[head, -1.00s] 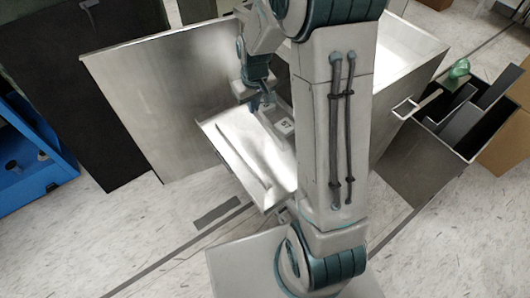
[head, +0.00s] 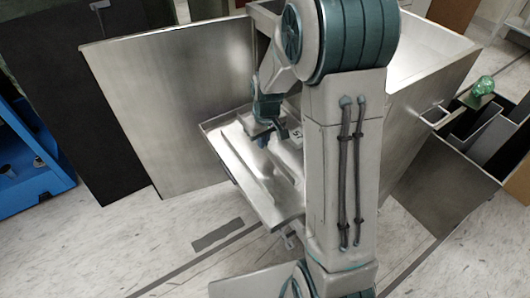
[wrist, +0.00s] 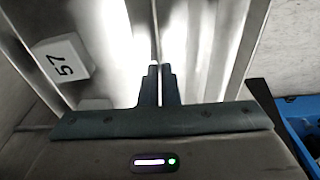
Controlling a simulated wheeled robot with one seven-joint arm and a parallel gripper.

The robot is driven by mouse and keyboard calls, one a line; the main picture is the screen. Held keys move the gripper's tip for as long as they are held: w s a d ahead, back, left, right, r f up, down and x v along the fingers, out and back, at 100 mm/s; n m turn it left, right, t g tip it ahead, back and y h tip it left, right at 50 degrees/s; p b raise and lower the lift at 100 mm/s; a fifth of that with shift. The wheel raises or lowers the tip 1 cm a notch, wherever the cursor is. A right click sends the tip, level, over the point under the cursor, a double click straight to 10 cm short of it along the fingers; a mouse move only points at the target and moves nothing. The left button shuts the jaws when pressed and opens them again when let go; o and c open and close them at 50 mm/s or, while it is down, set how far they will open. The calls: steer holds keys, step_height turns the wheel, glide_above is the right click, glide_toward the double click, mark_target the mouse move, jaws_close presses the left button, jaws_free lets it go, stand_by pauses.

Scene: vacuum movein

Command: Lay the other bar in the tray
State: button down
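The tray (head: 275,212) is a shiny metal tray pulled out from the front of the metal cabinet. A long pale bar or ridge (head: 262,175) lies lengthwise in it; I cannot tell which. My gripper (head: 262,142) is low over the tray, pointing down. In the wrist view, my gripper's fingers (wrist: 160,68) are close together, with a narrow gap between them. A thin dark strip (wrist: 154,25) runs up from the fingertips; I cannot tell whether it is held. A pale block marked 57 (wrist: 63,57) lies to their left. My arm hides part of the tray.
The open cabinet door (head: 180,110) stands left of the tray, with a dark panel (head: 60,100) beyond it. A blue unit (head: 30,165) is at the far left.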

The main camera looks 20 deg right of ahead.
steer(key=shift+f+b, duration=0.6)
steer(key=shift+f, duration=1.4)
steer(key=shift+f, duration=0.1)
steer(key=c, duration=1.7)
jaws_free()
